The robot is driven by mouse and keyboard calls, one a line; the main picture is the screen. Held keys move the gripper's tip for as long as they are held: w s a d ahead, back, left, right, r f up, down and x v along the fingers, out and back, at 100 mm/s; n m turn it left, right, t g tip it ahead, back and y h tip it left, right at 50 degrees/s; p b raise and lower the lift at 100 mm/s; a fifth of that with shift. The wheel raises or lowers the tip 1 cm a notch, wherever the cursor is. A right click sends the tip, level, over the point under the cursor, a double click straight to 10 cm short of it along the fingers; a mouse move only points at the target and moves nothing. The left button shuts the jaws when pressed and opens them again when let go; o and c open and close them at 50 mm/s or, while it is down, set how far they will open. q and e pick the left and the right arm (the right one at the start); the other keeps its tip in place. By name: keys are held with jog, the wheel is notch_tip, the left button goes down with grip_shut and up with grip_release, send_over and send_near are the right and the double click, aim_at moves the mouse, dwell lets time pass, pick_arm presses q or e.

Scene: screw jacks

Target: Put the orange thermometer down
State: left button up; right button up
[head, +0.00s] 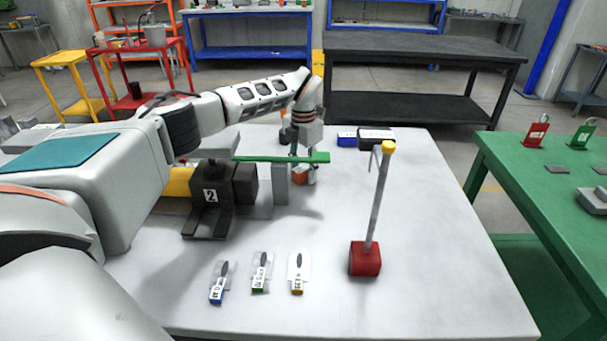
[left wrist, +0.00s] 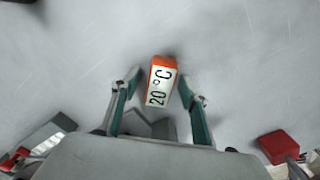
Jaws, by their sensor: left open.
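The orange thermometer (head: 300,176) is on the white table (head: 440,240), below my left gripper and partly hidden by it in the head view. In the left wrist view the thermometer (left wrist: 160,82) shows an orange end and a white face reading 20 °C. My left gripper (head: 304,168) points down over it. In the wrist view its fingers (left wrist: 159,82) are apart, one on each side of the thermometer, with a gap at both sides. My right gripper is not in view.
A black device marked 2 (head: 211,196) and a green bar (head: 285,158) stand close left of the gripper. A red block with a pole (head: 366,258) stands to the right. Several small labelled items (head: 260,274) lie in front. The table's right front is clear.

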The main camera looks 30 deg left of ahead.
pick_arm(q)
jog(key=shift+r, duration=0.1)
jog(key=shift+c, duration=0.3)
grip_shut()
